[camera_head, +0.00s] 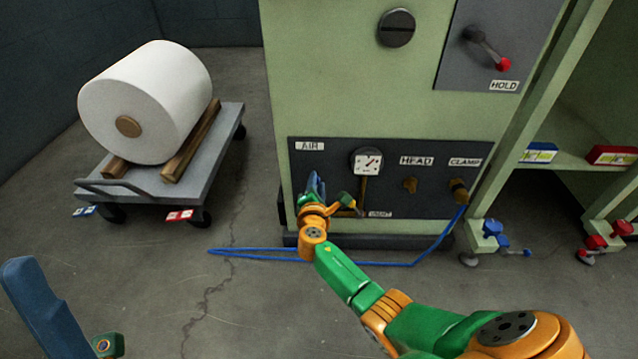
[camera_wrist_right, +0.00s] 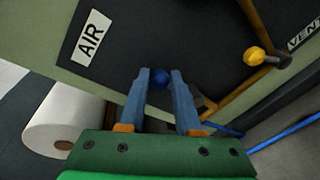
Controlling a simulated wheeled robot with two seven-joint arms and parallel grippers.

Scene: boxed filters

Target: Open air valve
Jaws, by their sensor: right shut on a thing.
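The dark air panel (camera_head: 330,215) sits low on the green machine, with the AIR label (camera_head: 310,146) at its upper left; the label also shows in the wrist view (camera_wrist_right: 91,37). A round blue knob (camera_wrist_right: 159,77) lies between the blue fingertips of my right gripper (camera_wrist_right: 160,74), just below that label. My right gripper (camera_head: 313,185) is shut on this knob; in the head view its fingers hide it. Part of my left gripper (camera_head: 40,305), a blue finger, shows at the lower left; its opening cannot be told.
A gauge (camera_head: 367,162), HEAD knob (camera_head: 410,184) and CLAMP fitting (camera_head: 458,188) lie to the right on the panel. A brass pipe with a yellow fitting (camera_wrist_right: 254,56) runs close by. A blue hose (camera_head: 440,237) trails on the floor. A cart (camera_head: 215,150) carries a white roll (camera_head: 150,100).

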